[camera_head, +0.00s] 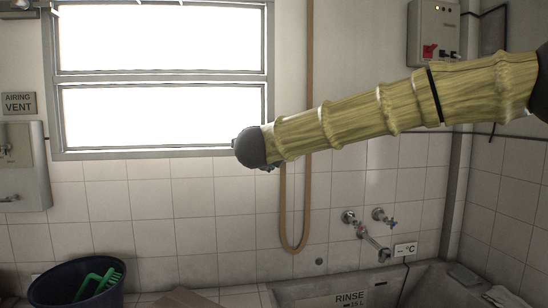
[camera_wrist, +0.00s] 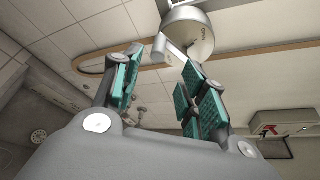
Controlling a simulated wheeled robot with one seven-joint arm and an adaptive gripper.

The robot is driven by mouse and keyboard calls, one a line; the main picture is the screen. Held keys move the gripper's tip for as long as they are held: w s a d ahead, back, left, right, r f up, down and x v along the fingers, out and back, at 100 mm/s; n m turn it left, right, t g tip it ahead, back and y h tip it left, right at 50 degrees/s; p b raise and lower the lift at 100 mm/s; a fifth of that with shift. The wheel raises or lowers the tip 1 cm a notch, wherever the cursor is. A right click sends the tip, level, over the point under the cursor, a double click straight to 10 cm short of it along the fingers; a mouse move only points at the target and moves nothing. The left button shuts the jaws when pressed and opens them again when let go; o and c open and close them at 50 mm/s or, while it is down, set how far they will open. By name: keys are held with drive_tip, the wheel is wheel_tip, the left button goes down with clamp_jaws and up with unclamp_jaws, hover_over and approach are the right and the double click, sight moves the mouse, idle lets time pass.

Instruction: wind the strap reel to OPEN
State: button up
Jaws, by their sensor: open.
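The strap reel (camera_wrist: 196,36) shows in the wrist view as a pale rounded housing with faint lettering, at the top edge. A light crank-like bar (camera_wrist: 172,50) slants across its left side. My gripper (camera_wrist: 163,68) is open, its teal-padded fingers to either side of the bar's lower end. I cannot tell whether a finger touches it. A brown strap (camera_head: 309,50) hangs down the wall in the head view and loops near the taps; it also shows in the wrist view (camera_wrist: 255,48). In the head view the reel is not visible and my gripper is mostly hidden by my arm.
The window (camera_head: 160,115) is left of the strap, with an AIRING VENT sign (camera_head: 19,103) beyond. Taps (camera_head: 365,232) and a RINSE tub (camera_head: 350,298) are below right. A dark bucket (camera_head: 52,288) stands lower left. A switch box (camera_head: 432,32) hangs above my arm.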

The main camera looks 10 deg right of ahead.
drive_tip(key=shift+v, duration=0.9)
